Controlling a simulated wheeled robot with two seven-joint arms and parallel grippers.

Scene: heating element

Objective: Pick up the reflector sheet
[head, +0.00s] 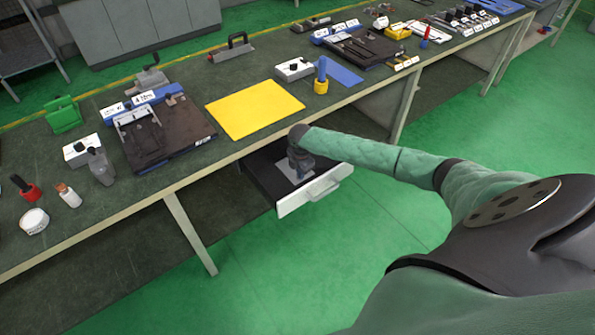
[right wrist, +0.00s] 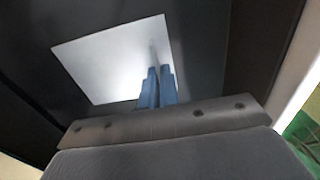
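The reflector sheet is a thin, pale, shiny square plate (head: 296,170). It lies in the open dark drawer under the workbench. In the right wrist view the sheet (right wrist: 105,62) looks flat against the dark drawer floor. My right gripper (head: 299,160) points down into the drawer over the sheet. In the right wrist view its blue fingers (right wrist: 158,72) are close together, with their tips in front of the sheet's right part. I see nothing clearly held between them, and I cannot tell whether they touch the sheet. My left gripper is not in view.
The drawer's white front (head: 310,193) with its handle sticks out below the bench edge. The bench top (head: 225,165) above carries a yellow mat (head: 254,108), a dark fixture (head: 165,130) and several small tools. The green floor in front is clear.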

